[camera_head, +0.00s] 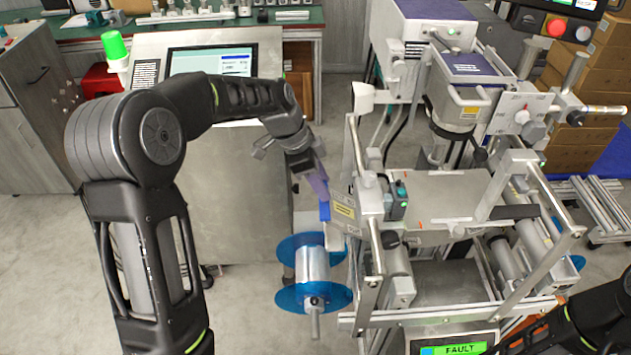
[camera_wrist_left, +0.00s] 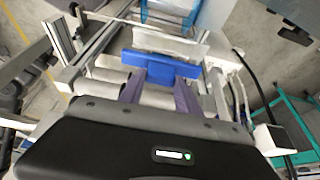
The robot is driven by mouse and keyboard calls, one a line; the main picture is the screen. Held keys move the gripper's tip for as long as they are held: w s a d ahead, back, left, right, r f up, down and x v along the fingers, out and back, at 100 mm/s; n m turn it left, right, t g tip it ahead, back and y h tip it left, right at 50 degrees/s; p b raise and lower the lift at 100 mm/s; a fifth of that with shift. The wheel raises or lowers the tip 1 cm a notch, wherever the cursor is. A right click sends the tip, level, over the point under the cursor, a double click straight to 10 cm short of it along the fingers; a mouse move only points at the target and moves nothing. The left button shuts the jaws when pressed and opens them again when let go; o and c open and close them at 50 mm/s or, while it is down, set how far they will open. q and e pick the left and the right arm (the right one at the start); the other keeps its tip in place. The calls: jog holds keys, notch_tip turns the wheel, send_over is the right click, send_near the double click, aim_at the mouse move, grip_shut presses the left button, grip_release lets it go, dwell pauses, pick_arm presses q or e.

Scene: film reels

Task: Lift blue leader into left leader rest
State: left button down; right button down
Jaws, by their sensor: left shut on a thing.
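The blue leader (camera_head: 325,211) is a small blue bar at the left side of the machine in the head view. In the left wrist view the blue leader (camera_wrist_left: 160,66) lies across my fingertips, with a pale strip (camera_wrist_left: 170,43) beyond it. My left gripper (camera_head: 319,188) has purple fingers pointing down and is shut on the leader. Its fingers also show in the left wrist view (camera_wrist_left: 159,88). The leader is close to the machine's left side plate (camera_head: 343,210); I cannot tell whether they touch. I cannot pick out the left leader rest with certainty.
A reel with blue flanges (camera_head: 313,270) hangs below the leader. Rollers and metal rails fill the machine to the right. A screen reads FAULT (camera_head: 460,349). A grey cabinet (camera_head: 230,200) with a monitor stands behind my left arm. My right arm (camera_head: 590,318) enters at lower right.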

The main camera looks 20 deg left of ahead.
pick_arm(q)
jog(key=shift+w+d+f+b, duration=0.2)
jog(key=shift+w+d+f, duration=0.1)
jog(key=shift+d, duration=0.3)
jog(key=shift+w+d+f+b, duration=0.15)
jog(key=shift+w+d, duration=0.15)
jog(key=shift+d, duration=0.3)
pick_arm(e)
jog(key=shift+f, duration=0.35)
pick_arm(q)
jog(key=shift+a, duration=0.1)
dwell(0.4)
